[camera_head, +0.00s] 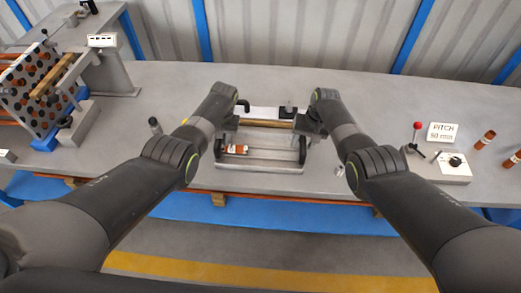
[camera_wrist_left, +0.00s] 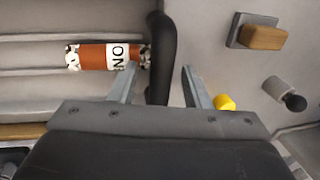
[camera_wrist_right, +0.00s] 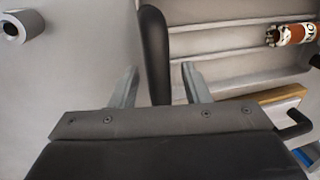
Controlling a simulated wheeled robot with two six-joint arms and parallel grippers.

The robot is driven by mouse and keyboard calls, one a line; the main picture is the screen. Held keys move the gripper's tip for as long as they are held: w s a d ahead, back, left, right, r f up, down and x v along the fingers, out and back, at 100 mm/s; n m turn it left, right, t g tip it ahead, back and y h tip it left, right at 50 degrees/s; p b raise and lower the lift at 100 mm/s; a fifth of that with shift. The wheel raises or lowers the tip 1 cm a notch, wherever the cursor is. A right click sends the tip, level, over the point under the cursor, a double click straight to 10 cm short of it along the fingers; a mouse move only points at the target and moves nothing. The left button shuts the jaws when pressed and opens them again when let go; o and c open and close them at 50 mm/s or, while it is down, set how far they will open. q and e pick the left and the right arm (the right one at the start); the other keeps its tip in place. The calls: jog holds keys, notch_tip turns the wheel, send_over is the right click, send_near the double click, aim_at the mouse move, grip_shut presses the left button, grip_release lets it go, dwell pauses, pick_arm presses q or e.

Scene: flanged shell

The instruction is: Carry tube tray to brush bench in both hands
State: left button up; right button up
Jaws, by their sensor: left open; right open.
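The tube tray (camera_head: 262,168) is a grey ribbed tray on the bench, with a black bar handle at each end. One brown tube (camera_head: 236,149) with a white label lies in it, also seen in the left wrist view (camera_wrist_left: 100,57). My left gripper (camera_head: 226,134) is open at the left handle (camera_wrist_left: 161,50), which shows between its fingers (camera_wrist_left: 158,88). My right gripper (camera_head: 309,132) is open at the right handle (camera_wrist_right: 154,45), which lies between its fingers (camera_wrist_right: 160,88). I cannot tell whether fingers touch the handles. I cannot pick out the brush bench.
A tilted rack of tubes (camera_head: 35,85) stands at the left. A red-knobbed lever unit (camera_head: 440,165) with a PITCH sign (camera_head: 442,132) stands at the right, beside several brown tubes (camera_head: 485,140). The bench (camera_head: 370,100) is clear at the back right.

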pick_arm(q)
jog(key=shift+f, duration=0.1)
grip_shut()
pick_arm(e)
grip_shut()
pick_arm(q)
jog(key=shift+w, duration=0.1)
pick_arm(e)
jog(key=shift+w, duration=0.1)
dwell(1.1)
